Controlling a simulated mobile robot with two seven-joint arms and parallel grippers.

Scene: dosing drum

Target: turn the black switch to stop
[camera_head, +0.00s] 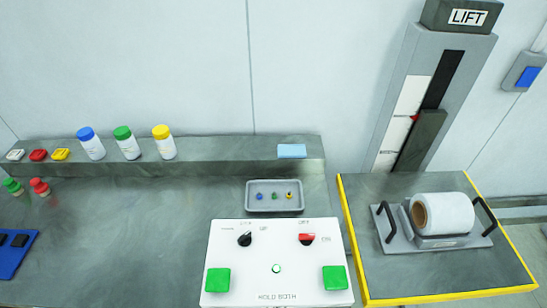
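The black switch (244,240) is a round knob with a pale pointer mark, at the upper left of the white control panel (243,272). Its small labels are too blurred to read, so I cannot tell which position it is in. A red and black switch (306,239) sits to its right on the same panel. Below them are two green square buttons, one left (218,280) and one right (334,278), and a small round green light (277,269) between them. The panel reads "HOLD BOTH". Neither of my grippers is in view.
A grey tray (250,206) with small coloured pieces lies behind the panel. Bottles with blue (92,145), green and yellow lids stand on the back ledge. A yellow-edged platform (385,287) with a white roll (445,214) is at right, by the LIFT column (430,90).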

